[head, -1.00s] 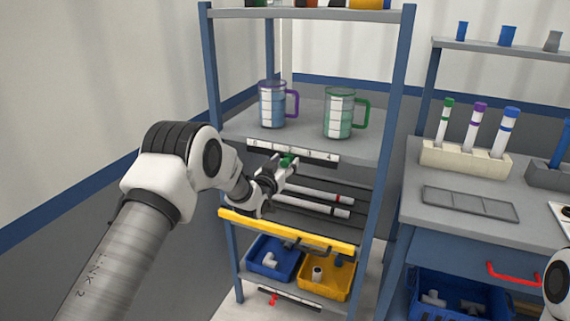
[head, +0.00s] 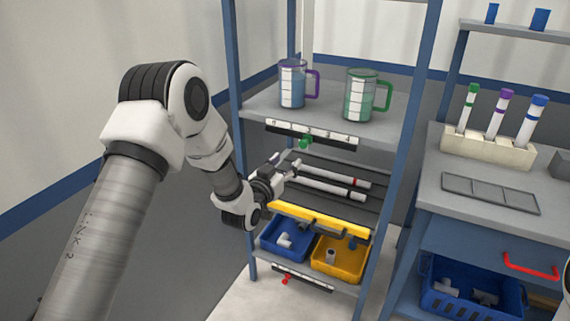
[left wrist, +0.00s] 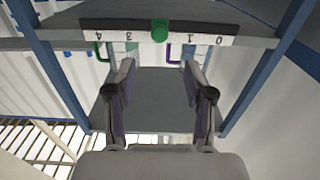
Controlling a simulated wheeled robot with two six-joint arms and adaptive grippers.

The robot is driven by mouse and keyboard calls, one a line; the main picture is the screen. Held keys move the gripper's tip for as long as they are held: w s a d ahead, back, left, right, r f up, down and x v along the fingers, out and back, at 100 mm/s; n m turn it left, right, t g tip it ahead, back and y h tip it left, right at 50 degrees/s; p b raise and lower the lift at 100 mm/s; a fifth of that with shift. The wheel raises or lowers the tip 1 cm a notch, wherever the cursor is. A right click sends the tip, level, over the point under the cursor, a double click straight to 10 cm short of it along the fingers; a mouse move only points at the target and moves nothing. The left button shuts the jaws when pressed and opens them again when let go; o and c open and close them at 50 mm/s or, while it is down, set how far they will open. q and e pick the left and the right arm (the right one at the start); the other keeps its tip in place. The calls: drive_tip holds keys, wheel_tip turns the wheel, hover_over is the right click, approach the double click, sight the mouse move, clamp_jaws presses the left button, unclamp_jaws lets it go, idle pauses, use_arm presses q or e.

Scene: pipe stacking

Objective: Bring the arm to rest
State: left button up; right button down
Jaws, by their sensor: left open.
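My left gripper (head: 284,168) is open and empty in front of the shelf rack, at the left end of the pipe level. In the left wrist view its two fingers (left wrist: 160,80) stand apart with nothing between them. A green slider knob (head: 305,141) sits on the numbered scale strip (head: 338,141) under the upper shelf, just above the gripper and apart from it. The knob also shows in the left wrist view (left wrist: 159,31). My right gripper is not in view.
Two jugs, a purple-handled one (head: 292,84) and a green-handled one (head: 360,95), stand on the upper shelf. White pipes (head: 332,186) lie below, behind a yellow bar (head: 318,220). Blue (head: 286,240) and yellow (head: 340,262) bins sit lower. A workbench (head: 470,165) stands right.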

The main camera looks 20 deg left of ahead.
use_arm(q)
drive_tip(key=s+d+f+g+p, duration=0.2)
drive_tip(key=s+f+g, duration=0.2)
drive_tip(key=s+f, duration=0.65)
drive_tip(key=s+d+f+g+p, duration=0.25)
drive_tip(key=s+f+g, duration=0.25)
drive_tip(key=s+f, duration=0.55)
drive_tip(key=s+f+g, duration=0.3)
drive_tip(key=s+g, duration=0.1)
drive_tip(key=s, duration=0.7)
drive_tip(key=s+f+g, duration=0.3)
drive_tip(key=s+g, duration=0.2)
drive_tip(key=s, duration=0.7)
drive_tip(key=shift+s+d+f+n+p, duration=0.2)
drive_tip(key=shift+s+n+p, duration=0.1)
drive_tip(key=shift+n, duration=0.1)
drive_tip(key=shift+w+y, duration=0.1)
drive_tip(key=shift+y, duration=0.2)
